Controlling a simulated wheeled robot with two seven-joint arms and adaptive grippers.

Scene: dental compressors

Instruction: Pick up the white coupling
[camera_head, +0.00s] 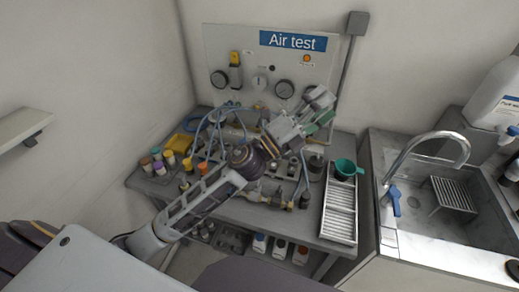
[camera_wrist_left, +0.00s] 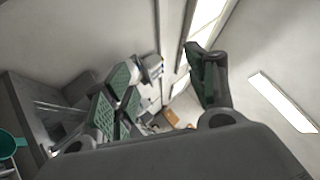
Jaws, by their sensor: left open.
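I cannot pick out the white coupling for certain in either view; small parts crowd the bench (camera_head: 165,190) and my left arm covers some of them. My left gripper (camera_head: 322,109) is raised above the right half of the bench in the head view, in front of the lower right of the test panel. It is open and seems empty. In the left wrist view its green-padded fingers (camera_wrist_left: 162,88) stand wide apart, with only wall, ceiling lights and blurred items behind. My right gripper is not in view.
The Air test panel (camera_head: 245,58) with gauges stands behind the bench. Colored-cap jars (camera_head: 158,165) and a yellow tray (camera_head: 180,143) are at left.

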